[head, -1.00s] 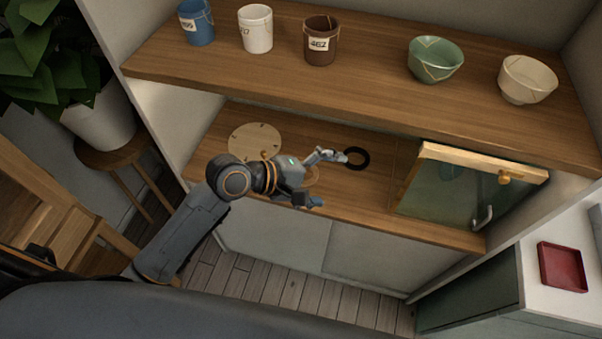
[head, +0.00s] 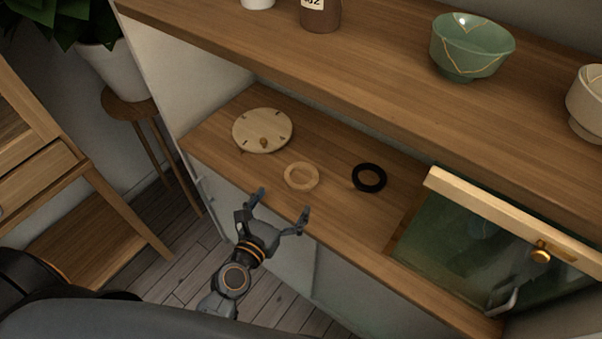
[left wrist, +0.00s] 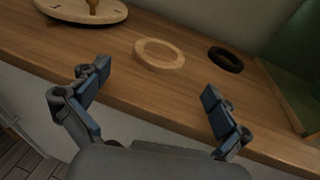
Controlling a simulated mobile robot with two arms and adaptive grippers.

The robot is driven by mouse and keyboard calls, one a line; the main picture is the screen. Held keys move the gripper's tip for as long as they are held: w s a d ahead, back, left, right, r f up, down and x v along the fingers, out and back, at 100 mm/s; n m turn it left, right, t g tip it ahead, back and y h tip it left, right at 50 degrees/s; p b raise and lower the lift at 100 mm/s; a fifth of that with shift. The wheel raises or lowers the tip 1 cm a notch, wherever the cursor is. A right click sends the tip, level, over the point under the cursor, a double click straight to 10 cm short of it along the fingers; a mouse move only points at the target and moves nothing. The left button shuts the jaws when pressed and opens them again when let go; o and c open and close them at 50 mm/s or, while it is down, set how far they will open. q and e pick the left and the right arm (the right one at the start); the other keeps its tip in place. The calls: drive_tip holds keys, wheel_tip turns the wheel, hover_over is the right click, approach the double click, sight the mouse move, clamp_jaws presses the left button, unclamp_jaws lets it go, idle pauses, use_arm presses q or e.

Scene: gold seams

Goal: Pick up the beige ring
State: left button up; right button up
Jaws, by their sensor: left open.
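The beige ring (head: 301,189) lies flat on the lower wooden shelf (head: 340,215), between a round pale disc and a black ring. In the left wrist view the beige ring (left wrist: 159,54) shows beyond and between my fingertips, apart from them. My left gripper (head: 283,203) is open and empty at the shelf's front edge, just on the near side of the beige ring. Its two fingers (left wrist: 156,88) are spread wide in the left wrist view. My right gripper is not in view.
The black ring (head: 369,190) lies right of the beige ring. The pale disc (head: 262,144) with a small knob lies to the left. A wood-framed glass door (head: 480,235) stands at the right. The upper shelf (head: 370,80) with bowls overhangs the lower shelf's back.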

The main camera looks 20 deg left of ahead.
sight(306, 168)
use_arm(q)
drive_tip(key=shift+w+d, duration=0.2)
drive_tip(key=shift+w, duration=0.5)
drive_tip(key=shift+w+d+f, duration=0.1)
drive_tip(key=shift+w+f, duration=0.05)
drive_tip(key=shift+w, duration=0.35)
drive_tip(key=x, duration=0.5)
drive_tip(key=shift+p, duration=0.35)
drive_tip(key=shift+s, duration=0.1)
drive_tip(key=shift+c, duration=0.6)
drive_tip(key=c, duration=0.9)
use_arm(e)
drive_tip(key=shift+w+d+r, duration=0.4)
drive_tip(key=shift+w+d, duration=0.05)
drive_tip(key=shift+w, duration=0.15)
